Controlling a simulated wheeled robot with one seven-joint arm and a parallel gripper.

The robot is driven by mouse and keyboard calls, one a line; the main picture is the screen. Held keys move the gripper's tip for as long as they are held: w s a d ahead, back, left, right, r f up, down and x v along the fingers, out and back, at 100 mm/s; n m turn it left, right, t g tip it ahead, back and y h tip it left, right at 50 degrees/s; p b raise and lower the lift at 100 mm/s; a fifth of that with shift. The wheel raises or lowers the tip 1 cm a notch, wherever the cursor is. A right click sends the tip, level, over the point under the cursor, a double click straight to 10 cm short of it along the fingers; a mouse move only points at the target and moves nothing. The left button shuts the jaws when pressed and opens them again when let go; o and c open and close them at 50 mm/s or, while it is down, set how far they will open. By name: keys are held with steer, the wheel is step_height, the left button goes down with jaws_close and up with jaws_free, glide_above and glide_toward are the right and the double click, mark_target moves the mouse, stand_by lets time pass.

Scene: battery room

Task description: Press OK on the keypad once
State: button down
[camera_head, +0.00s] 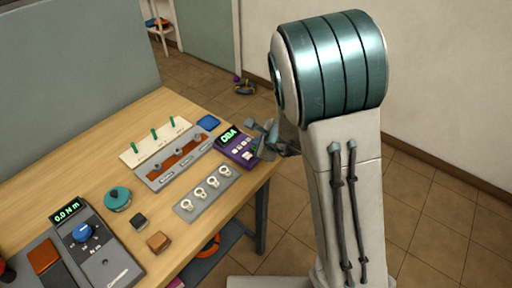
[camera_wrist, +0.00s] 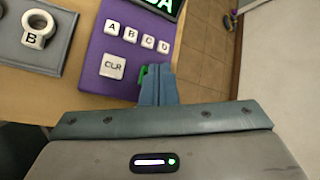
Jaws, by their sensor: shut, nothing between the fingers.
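The purple keypad (camera_head: 234,152) lies near the right edge of the table, with a green-lit display (camera_head: 229,135) showing letters that look like "DBA". In the wrist view the keypad (camera_wrist: 97,50) shows white keys A, B, C, D and a larger CLR key (camera_wrist: 112,66). A green key (camera_wrist: 143,72) to the right of CLR is mostly hidden by my fingers, so its label cannot be read. My gripper (camera_wrist: 157,72) is shut and empty, its fingertips over or beside the green key. Whether they touch it cannot be told. In the head view my gripper (camera_head: 268,138) is at the keypad's right side.
A grey plate with several white rings (camera_head: 207,194) lies just in front of the keypad, and a blue square (camera_head: 208,122) lies behind it. A panel with a brown strip (camera_head: 172,160) is to the left. Floor is open beyond the table's right edge.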

steer(key=shift+f+b, duration=0.45)
steer(key=shift+b, duration=0.3)
stand_by(0.5)
steer(key=shift+r, duration=0.1)
steer(key=shift+r+p, duration=0.4)
steer(key=shift+r, duration=0.4)
step_height(320, 180, up, 5)
steer(key=p, duration=0.3)
stand_by(0.3)
stand_by(0.7)
